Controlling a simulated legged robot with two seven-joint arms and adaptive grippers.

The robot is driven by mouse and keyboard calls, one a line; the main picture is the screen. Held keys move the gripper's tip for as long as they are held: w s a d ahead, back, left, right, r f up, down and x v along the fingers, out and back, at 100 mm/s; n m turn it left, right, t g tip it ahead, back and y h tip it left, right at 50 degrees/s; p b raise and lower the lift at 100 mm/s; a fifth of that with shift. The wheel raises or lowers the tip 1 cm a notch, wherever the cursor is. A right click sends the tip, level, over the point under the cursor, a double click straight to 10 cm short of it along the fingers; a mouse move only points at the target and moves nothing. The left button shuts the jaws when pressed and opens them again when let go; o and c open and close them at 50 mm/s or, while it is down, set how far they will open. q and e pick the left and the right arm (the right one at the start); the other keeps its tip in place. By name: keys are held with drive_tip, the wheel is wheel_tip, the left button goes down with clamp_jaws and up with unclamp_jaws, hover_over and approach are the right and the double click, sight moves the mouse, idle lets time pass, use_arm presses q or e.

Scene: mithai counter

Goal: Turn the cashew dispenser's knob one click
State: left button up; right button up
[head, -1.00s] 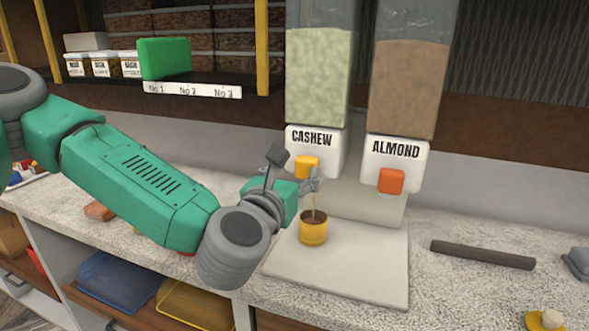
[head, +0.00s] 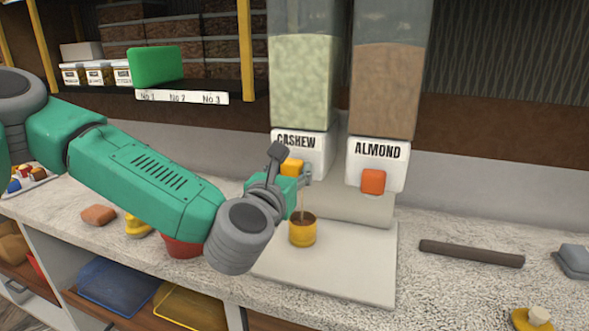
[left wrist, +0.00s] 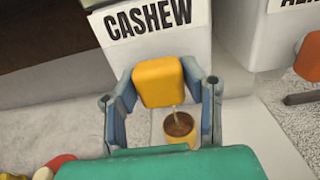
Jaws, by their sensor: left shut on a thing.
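The cashew dispenser (head: 300,95) is a clear hopper of pale green nuts above a white block labelled CASHEW. Its yellow-orange knob (left wrist: 159,82) fills the space between the fingers in the left wrist view. The knob (head: 292,167) is partly covered by my gripper in the head view. My left gripper (left wrist: 161,104) is shut on the knob, one finger on each side. A yellow cup (head: 302,233) with brown contents stands below the dispenser, with a thin stream or stick above it. My right gripper is not in view.
The almond dispenser (head: 383,95) with its orange knob (head: 373,181) stands just to the right. A pale board (head: 345,270) lies under the cup. A dark bar (head: 471,253) lies on the counter at right. Shelves with boxes stand behind on the left.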

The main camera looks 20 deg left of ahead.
use_arm(q)
drive_tip(key=shift+w+a+r, duration=0.1)
drive_tip(key=shift+w+a, duration=0.05)
drive_tip(key=shift+a, duration=0.1)
drive_tip(key=shift+d+r+m, duration=0.1)
drive_tip(key=shift+d+m, duration=0.2)
drive_tip(key=shift+m, duration=0.9)
drive_tip(key=m, duration=0.2)
drive_tip(key=shift+a+m, duration=0.1)
drive_tip(key=shift+m, duration=0.2)
drive_tip(key=m, duration=0.3)
drive_tip(key=shift+m, duration=0.3)
drive_tip(key=m, duration=0.9)
drive_tip(key=shift+d+f, duration=0.2)
drive_tip(key=shift+f, duration=0.1)
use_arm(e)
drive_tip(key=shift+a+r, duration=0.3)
use_arm(q)
drive_tip(key=shift+f+m, duration=0.2)
drive_tip(key=shift+m, duration=0.1)
